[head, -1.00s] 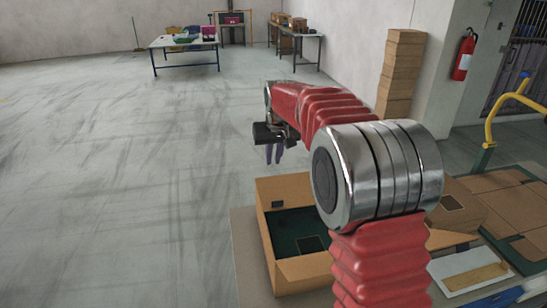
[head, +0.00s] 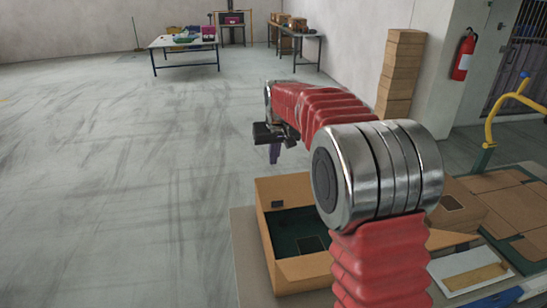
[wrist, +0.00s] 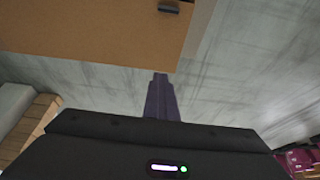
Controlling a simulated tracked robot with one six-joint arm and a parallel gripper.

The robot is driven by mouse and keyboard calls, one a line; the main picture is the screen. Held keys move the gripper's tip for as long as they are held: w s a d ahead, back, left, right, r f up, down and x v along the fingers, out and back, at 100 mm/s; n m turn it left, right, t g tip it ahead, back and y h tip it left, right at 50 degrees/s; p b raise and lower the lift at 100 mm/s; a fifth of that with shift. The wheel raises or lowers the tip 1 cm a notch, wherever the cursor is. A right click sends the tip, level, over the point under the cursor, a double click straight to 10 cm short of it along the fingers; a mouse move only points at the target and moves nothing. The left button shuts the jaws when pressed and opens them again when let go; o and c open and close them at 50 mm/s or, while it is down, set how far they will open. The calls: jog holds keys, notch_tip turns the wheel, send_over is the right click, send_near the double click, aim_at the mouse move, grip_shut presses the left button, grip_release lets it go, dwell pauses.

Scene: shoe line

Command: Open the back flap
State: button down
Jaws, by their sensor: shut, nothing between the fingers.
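An open cardboard box (head: 282,189) with a dark green inside sits on the table below my arm in the head view. My upper arm hides its right part. I cannot tell which part is the back flap. My gripper (head: 274,157) hangs above the far side of the box, with its purple fingers together and empty. In the wrist view the fingers (wrist: 161,97) are also together. Their tips show at the lower edge of a plain cardboard panel (wrist: 90,35) with a small dark piece on it. I cannot tell whether they touch it.
Flat cardboard pieces (head: 500,205) and a white tray (head: 468,272) lie on the right. A yellow bent rail (head: 490,120) stands behind them. Stacked boxes (head: 400,75) are at the wall. The floor on the left is clear.

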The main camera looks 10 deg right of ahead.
jog(key=c, duration=1.3)
grip_release()
jog(key=v, duration=1.3)
jog(key=shift+s+r, duration=0.2)
jog(key=shift+r, duration=0.05)
